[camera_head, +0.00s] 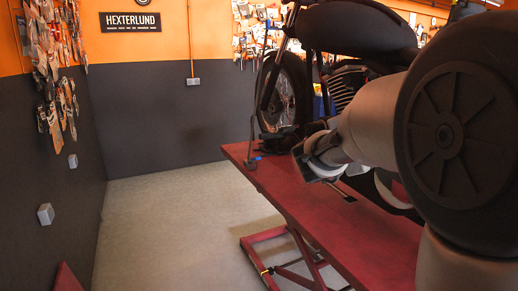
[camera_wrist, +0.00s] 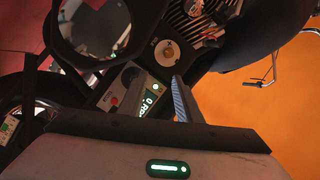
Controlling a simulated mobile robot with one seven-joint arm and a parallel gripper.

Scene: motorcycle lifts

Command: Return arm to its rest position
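My arm (camera_head: 365,125) reaches in from the right of the head view, toward the motorcycle (camera_head: 350,35) on the red lift (camera_head: 270,180). My gripper (camera_head: 308,166) is at the arm's far end, low beside the motorcycle and above the lift table; its fingers are too small to read there. In the wrist view one grey finger (camera_wrist: 184,100) shows clearly. Left of it is a small device with a lit green display (camera_wrist: 150,103) and a red button. I cannot tell whether it is held or lies behind the fingers.
The motorcycle's front wheel (camera_head: 285,92) and engine (camera_head: 347,85) are close to my gripper. The grey floor (camera_head: 180,225) left of the lift is clear. Gloves (camera_head: 50,50) hang on the left wall. A HEXTERLUND sign (camera_head: 130,21) is on the back wall.

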